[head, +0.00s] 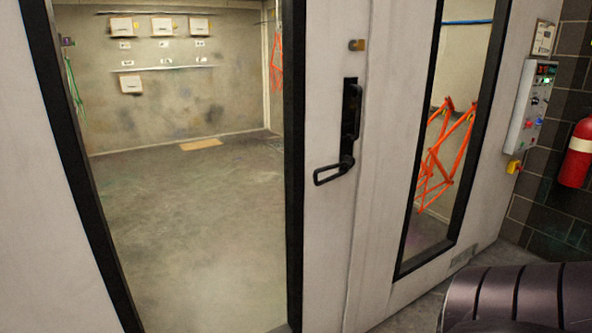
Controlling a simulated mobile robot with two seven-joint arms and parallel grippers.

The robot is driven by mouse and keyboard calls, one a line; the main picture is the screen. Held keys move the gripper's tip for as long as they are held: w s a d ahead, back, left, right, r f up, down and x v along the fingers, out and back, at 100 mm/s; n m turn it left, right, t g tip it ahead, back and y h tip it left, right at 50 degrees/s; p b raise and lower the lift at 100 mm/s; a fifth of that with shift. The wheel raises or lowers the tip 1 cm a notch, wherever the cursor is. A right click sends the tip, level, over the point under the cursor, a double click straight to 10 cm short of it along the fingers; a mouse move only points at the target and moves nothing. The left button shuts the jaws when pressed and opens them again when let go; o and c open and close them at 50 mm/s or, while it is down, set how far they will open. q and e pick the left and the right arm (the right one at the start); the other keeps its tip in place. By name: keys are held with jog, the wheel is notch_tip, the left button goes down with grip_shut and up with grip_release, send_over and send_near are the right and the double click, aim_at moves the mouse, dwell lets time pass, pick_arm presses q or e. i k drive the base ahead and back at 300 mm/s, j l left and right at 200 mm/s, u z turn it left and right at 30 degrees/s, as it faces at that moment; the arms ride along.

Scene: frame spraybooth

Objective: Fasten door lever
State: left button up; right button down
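The black door lever (335,172) is on the pale door panel, right of the large opening or window. Its long black mounting plate (351,108) stands upright, and the looped handle sticks out low and to the left, slightly tilted. A small brass-coloured fitting (357,45) sits above it on the panel. Neither of my grippers is in the head view, and nothing touches the lever.
Black-framed glazing shows a booth with a bare floor (200,220) and orange frames (440,160). At right are a control box (531,105) and a red extinguisher (578,155) on dark tiles. A dark ribbed rounded object (520,300) fills the lower right corner.

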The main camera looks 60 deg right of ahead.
aim_at(348, 162)
jog(key=z, duration=2.05)
